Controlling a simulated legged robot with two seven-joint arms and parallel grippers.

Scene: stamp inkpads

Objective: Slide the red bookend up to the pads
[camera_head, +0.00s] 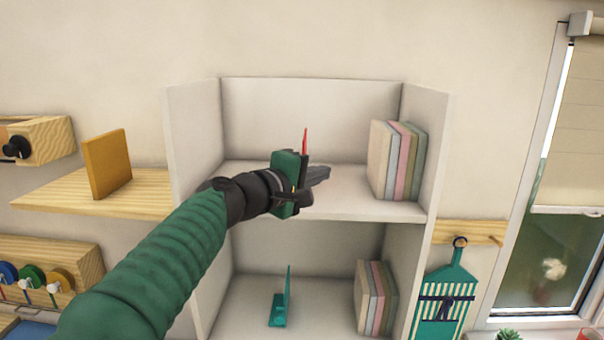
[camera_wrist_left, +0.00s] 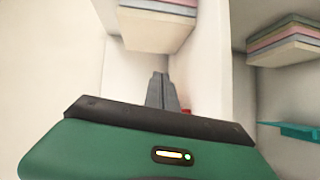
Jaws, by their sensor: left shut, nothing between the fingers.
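The red bookend (camera_head: 305,141) stands on the upper shelf, mostly hidden behind my left gripper; only its thin upright shows in the head view. A bit of its red (camera_wrist_left: 186,111) shows beside the fingers in the left wrist view. The pads (camera_head: 382,162), a row of upright cream, pink and grey-green slabs, stand at the right end of the same shelf; they also show in the left wrist view (camera_wrist_left: 150,32). My left gripper (camera_head: 322,173) is shut and empty, its fingers pointing right toward the pads, with a clear gap between. My right gripper is out of view.
The white shelf unit has side walls left (camera_head: 195,140) and right (camera_head: 436,150). On the lower shelf stand a teal bookend (camera_head: 279,310) and another row of pads (camera_head: 370,300). A wooden shelf (camera_head: 60,190) with an orange block (camera_head: 108,164) lies left. The upper shelf is clear between bookend and pads.

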